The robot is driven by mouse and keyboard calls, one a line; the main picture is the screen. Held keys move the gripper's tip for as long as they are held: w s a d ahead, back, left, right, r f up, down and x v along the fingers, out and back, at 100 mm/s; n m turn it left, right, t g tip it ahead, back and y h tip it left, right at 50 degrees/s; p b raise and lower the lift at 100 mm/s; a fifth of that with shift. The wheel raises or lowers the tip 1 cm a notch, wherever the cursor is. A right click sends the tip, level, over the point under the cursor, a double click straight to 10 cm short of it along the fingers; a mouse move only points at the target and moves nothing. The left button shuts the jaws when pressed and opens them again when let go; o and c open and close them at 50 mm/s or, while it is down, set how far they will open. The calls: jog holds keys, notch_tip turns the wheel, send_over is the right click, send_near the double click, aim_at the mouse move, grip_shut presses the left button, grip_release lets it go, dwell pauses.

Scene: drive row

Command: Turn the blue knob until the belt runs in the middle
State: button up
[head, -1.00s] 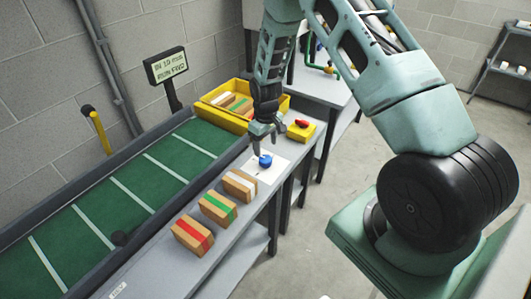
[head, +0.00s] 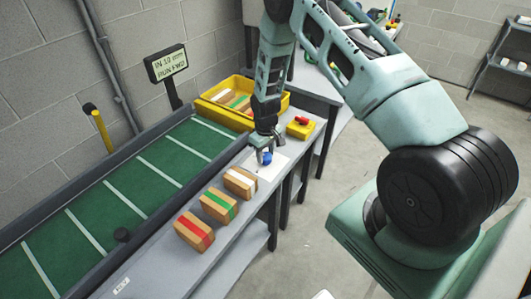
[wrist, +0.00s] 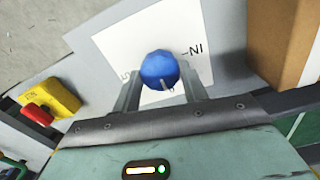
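The blue knob (head: 265,158) sits on a white card (head: 277,163) on the grey ledge beside the belt. In the wrist view the knob (wrist: 160,70) is round, with a pale pointer mark on its lower edge facing my gripper. My gripper (head: 265,146) is right above the knob, pointing down. In the wrist view its two fingers (wrist: 160,82) stand apart, one on each side of the knob, with slight gaps; contact is not visible. The green belt (head: 131,194) has white cross stripes. The display (head: 166,64) reads "IN 10 mm RUN FWD".
Cartons with red (head: 195,233), green (head: 219,207) and white (head: 240,183) bands stand along the ledge. A yellow box with a red button (head: 301,125) sits behind the knob. A yellow crate (head: 219,113) holds more cartons at the belt's far end.

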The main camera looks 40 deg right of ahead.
aim_at(266, 155)
jog(key=shift+f+m+b, duration=0.1)
jog(key=shift+m+b, duration=0.25)
jog(key=shift+m, duration=0.05)
jog(key=shift+m+b, duration=0.75)
jog(key=shift+m, duration=0.15)
jog(key=shift+m+b, duration=0.95)
jog(key=shift+m, duration=0.95)
jog(key=o, duration=1)
notch_tip(266, 155, up, 18)
jog(key=b, duration=0.3)
jog(key=shift+f, duration=0.15)
